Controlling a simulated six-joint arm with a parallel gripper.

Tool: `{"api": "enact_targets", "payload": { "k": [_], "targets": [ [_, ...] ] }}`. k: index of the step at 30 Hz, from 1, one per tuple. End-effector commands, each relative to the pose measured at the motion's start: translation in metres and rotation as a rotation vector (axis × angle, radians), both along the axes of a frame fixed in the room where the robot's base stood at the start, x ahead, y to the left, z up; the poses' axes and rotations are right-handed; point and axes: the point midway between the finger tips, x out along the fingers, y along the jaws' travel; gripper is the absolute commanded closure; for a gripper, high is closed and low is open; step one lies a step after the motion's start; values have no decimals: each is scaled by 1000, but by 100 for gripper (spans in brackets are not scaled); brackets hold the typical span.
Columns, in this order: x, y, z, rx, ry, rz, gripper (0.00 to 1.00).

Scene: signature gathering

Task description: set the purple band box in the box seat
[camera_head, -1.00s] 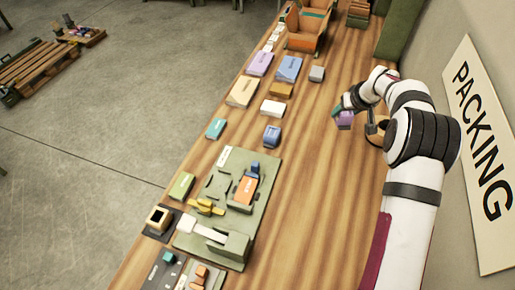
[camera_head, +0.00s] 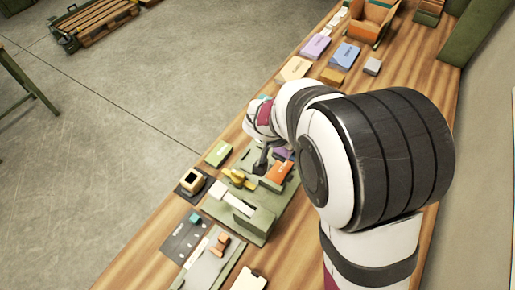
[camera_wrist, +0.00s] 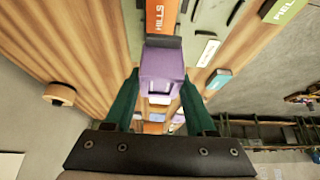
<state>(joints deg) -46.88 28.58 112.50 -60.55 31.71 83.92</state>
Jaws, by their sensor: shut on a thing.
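The purple band box (camera_wrist: 160,68) is between the two green fingers of my gripper (camera_wrist: 159,100) in the wrist view, with my gripper shut on it. In the head view a small part of the purple box (camera_head: 282,154) shows beside my arm, over the far end of the green fixture board (camera_head: 248,226). An orange box marked HILLS (camera_wrist: 161,14) lies just beyond the purple box in the wrist view, with a dark edge between them. It also shows on the board in the head view (camera_head: 279,172). I cannot make out the box seat; my arm hides part of the board.
Yellow pieces (camera_head: 238,178) and a white bar (camera_head: 233,200) sit on the board. A green box (camera_head: 219,153) and a dark holder (camera_head: 192,181) stand to its left. Several boxes, one blue (camera_head: 345,55), lie further up the table.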

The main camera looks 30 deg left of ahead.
Motion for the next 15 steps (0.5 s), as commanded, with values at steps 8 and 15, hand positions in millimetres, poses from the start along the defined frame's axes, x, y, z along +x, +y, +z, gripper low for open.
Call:
{"api": "enact_targets", "payload": {
  "k": [8, 15],
  "targets": [
    [-18, 72, -46, 0, 0, 2, 100],
    [-21, 81, -83, -3, 2, 1, 100]
  ]
}}
